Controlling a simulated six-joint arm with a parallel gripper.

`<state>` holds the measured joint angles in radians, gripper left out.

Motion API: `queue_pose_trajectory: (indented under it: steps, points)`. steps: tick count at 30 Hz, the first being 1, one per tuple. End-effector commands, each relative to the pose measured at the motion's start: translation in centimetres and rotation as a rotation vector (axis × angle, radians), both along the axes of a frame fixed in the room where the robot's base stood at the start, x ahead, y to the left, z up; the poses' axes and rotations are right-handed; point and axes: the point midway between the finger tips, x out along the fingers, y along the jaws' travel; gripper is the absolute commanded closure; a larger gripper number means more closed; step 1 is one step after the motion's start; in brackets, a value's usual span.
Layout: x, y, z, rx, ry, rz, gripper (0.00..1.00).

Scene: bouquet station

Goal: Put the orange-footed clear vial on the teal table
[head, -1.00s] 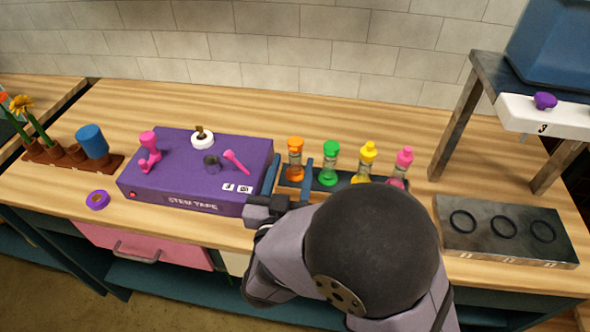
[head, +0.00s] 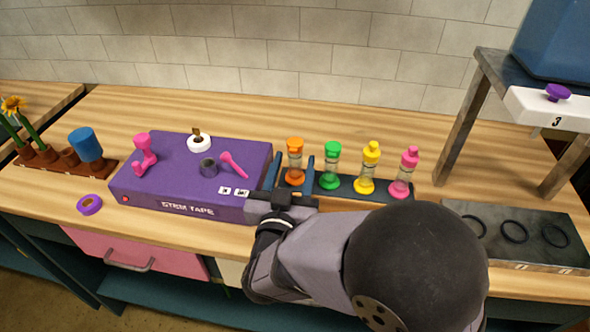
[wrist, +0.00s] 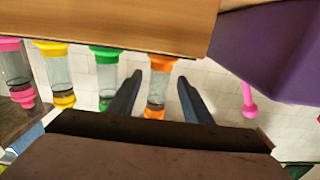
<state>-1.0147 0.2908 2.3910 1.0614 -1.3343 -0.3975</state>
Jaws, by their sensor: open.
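The orange-footed clear vial (head: 295,163) stands upright at the left end of a dark rack, with an orange cap on top. My gripper (head: 290,174) is open, with one finger on each side of this vial in the head view.
Green (head: 331,165), yellow (head: 368,168) and pink (head: 404,172) vials stand to the right in the rack (head: 348,187). The purple stem tape box (head: 165,190) is close left of my gripper. A grey block with rings (head: 545,222) and a metal stand (head: 465,125) are at right.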

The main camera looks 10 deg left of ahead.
Motion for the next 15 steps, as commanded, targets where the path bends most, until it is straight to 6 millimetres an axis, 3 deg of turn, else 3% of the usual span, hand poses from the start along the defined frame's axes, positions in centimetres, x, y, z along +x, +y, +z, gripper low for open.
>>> queue_pose_trajectory:
  steps: [9, 15]
  points:
    - [3.9, -0.3, 0.2, 0.0, 0.0, -0.004, 0.55]
    - [4.8, -0.2, 0.1, 0.0, 0.001, -0.001, 0.55]
